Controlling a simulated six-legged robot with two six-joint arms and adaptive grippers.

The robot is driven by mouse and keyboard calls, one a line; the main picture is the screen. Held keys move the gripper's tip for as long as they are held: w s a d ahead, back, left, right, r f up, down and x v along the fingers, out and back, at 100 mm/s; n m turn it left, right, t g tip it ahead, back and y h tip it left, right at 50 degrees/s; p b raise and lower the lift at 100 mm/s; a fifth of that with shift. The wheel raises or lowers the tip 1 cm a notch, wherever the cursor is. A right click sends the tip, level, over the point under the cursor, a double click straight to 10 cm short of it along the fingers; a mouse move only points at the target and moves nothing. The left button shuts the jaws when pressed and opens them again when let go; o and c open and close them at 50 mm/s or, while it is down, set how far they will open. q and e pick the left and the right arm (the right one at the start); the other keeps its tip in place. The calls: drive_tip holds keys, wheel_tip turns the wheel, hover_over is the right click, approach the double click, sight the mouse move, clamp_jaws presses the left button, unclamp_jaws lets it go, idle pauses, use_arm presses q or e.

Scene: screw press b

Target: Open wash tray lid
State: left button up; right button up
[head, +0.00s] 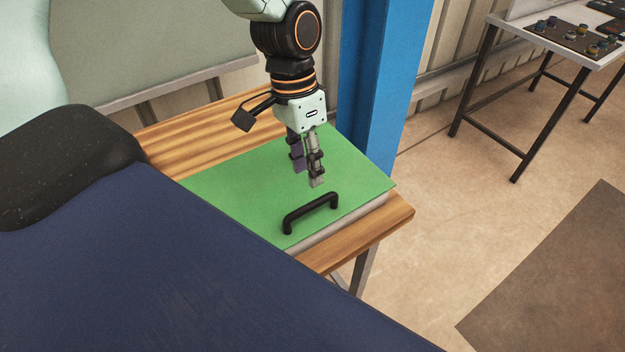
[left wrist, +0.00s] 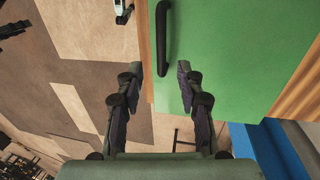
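The wash tray lid (head: 240,190) is a flat green panel, lying closed on a pale tray (head: 335,226) on a wooden table. Its black bar handle (head: 311,212) stands near the lid's front edge. My left gripper (head: 308,180) is above the lid, just behind the handle in the head view, with its fingers pointing down. In the left wrist view the two fingertips (left wrist: 157,68) are wide apart with nothing between them. The handle (left wrist: 163,38) shows just beyond the fingertips there, over the green lid (left wrist: 225,45). My right gripper is in neither view.
The wooden table (head: 190,128) shows around the tray. A blue post (head: 380,80) stands close behind it. A table with black legs (head: 500,100) holding small parts is at the upper right. The floor (head: 460,210) between is clear.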

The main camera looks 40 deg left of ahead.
sight(309, 204)
use_arm(q)
drive_tip(key=f, duration=0.4)
drive_tip(key=d+f+b, duration=0.1)
drive_tip(key=f, duration=0.1)
drive_tip(key=shift+s+f, duration=0.25)
drive_tip(key=shift+s, duration=0.15)
drive_tip(key=shift+d+f, duration=0.1)
drive_tip(key=shift+f, duration=0.15)
drive_tip(key=shift+s+a+f, duration=0.15)
drive_tip(key=shift+s+a, duration=0.15)
drive_tip(key=shift+w+d, duration=0.3)
drive_tip(key=c, duration=0.4)
drive_tip(key=shift+s+a, duration=0.15)
drive_tip(key=shift+s, duration=0.05)
clamp_jaws()
